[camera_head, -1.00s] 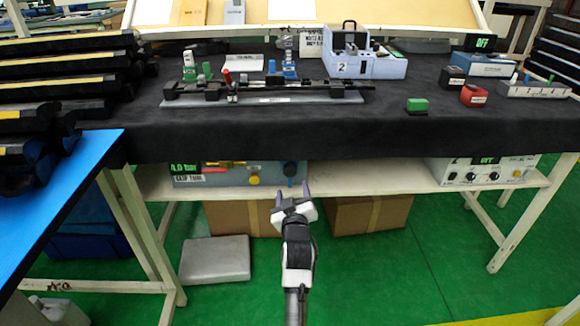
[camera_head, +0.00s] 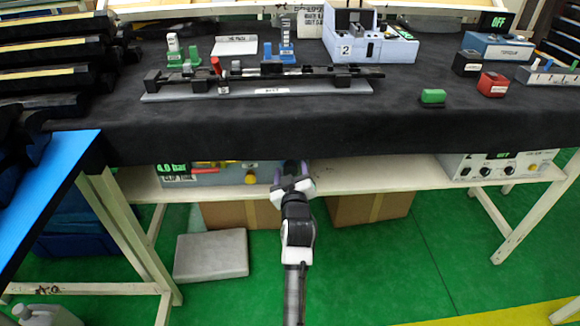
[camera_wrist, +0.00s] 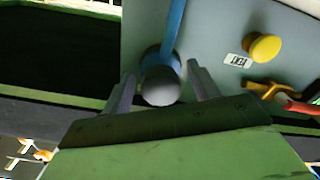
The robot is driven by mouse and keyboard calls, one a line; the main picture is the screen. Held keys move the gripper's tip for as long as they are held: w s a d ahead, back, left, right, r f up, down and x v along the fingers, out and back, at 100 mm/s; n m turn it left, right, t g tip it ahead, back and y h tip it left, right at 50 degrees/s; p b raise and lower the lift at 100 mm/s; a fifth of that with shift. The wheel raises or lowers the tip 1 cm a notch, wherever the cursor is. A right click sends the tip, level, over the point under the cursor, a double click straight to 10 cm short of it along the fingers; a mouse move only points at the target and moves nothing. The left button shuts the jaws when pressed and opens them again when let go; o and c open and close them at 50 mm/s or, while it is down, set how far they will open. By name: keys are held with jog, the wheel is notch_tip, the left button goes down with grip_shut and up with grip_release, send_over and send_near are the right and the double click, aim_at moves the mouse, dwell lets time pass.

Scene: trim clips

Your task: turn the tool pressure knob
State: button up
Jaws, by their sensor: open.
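A grey-blue box (camera_head: 215,178) with a green "4.0 bar" display (camera_head: 171,169) stands on the shelf under the table. In the wrist view its panel (camera_wrist: 213,32) carries a round grey knob (camera_wrist: 161,86) and a yellow knob (camera_wrist: 265,48) with a small white label. No label naming tool pressure is readable. My gripper (camera_head: 291,167) is open at the box's right end, its fingers (camera_wrist: 160,84) on either side of the grey knob. I cannot tell whether they touch it. In the head view my gripper hides this knob; the yellow knob (camera_head: 250,178) shows left of it.
A blue strip or hose (camera_wrist: 174,25) runs behind the grey knob. A red-and-yellow lever (camera_head: 212,165) is on the box. The black-covered table (camera_head: 300,130) overhangs the shelf (camera_head: 380,176). Another control box (camera_head: 497,168) stands at right. Cardboard boxes (camera_head: 368,208) are below.

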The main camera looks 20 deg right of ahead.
jog(key=c, duration=1)
jog(key=shift+o, duration=0.2)
jog(key=m+p, duration=0.1)
jog(key=m, duration=0.1)
jog(key=m+p, duration=0.1)
jog(key=m, duration=0.1)
jog(key=shift+a+r+m, duration=0.15)
jog(key=shift+a+m, duration=0.05)
jog(key=shift+m, duration=0.1)
jog(key=m+p, duration=0.2)
jog(key=m, duration=0.3)
jog(key=shift+w+p, duration=0.1)
jog(key=shift+p, duration=0.3)
jog(key=shift+m, duration=0.3)
